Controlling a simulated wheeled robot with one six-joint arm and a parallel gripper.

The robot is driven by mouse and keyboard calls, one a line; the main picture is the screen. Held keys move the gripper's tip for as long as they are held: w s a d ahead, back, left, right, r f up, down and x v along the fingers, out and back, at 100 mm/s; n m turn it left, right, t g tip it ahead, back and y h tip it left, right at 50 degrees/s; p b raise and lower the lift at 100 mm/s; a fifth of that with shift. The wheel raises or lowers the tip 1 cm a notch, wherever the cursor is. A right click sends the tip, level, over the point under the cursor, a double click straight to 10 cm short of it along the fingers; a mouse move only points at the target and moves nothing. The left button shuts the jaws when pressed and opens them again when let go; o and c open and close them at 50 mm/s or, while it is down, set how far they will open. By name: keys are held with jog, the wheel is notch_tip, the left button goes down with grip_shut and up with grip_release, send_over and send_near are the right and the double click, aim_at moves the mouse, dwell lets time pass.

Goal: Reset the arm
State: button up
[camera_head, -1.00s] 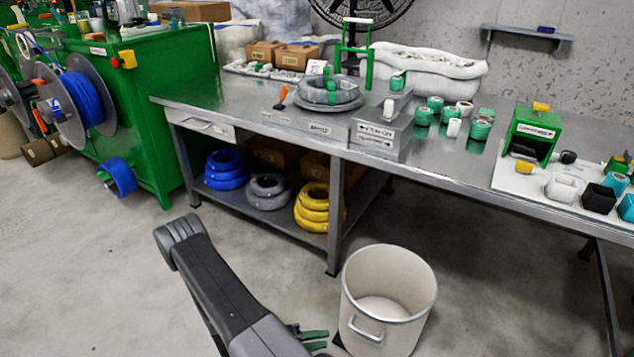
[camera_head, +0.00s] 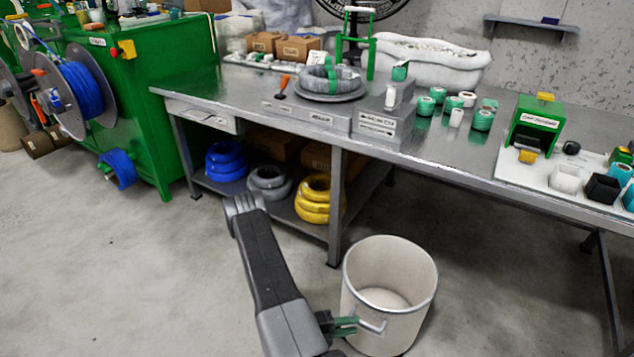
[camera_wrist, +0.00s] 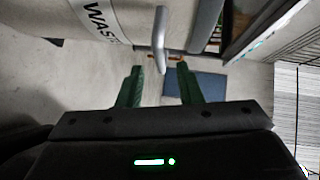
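My gripper (camera_head: 347,325) is low beside the waste bin, at the left of its handle. In the wrist view my gripper (camera_wrist: 160,68) has its two green fingers spread apart with nothing clamped between them. The bin's metal handle (camera_wrist: 160,40) points down toward the gap between the fingertips. I cannot tell whether it lies between them or just beyond, and no touch shows. My arm reaches from the lower middle of the head view, with its elbow in front of the bench.
The cream waste bin (camera_head: 390,270) stands on the floor right beside my gripper. A steel workbench (camera_head: 450,165) with coils and green spools runs behind. A green machine (camera_head: 150,90) with a blue cable reel (camera_head: 83,88) stands left. The floor at left is clear.

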aim_at(365, 324)
jog(key=shift+b+x, duration=0.35)
jog(key=shift+x, duration=1.75)
jog(key=shift+a, duration=0.1)
jog(key=shift+p+v, duration=1.1)
jog(key=shift+v, duration=5.2)
jog(key=b+x, duration=0.2)
jog(key=x, duration=1.1)
jog(key=shift+d, duration=0.25)
jog(key=shift+d+f, duration=0.1)
jog(key=shift+d, duration=0.1)
jog(key=shift+w+d, duration=0.1)
jog(key=shift+w, duration=0.25)
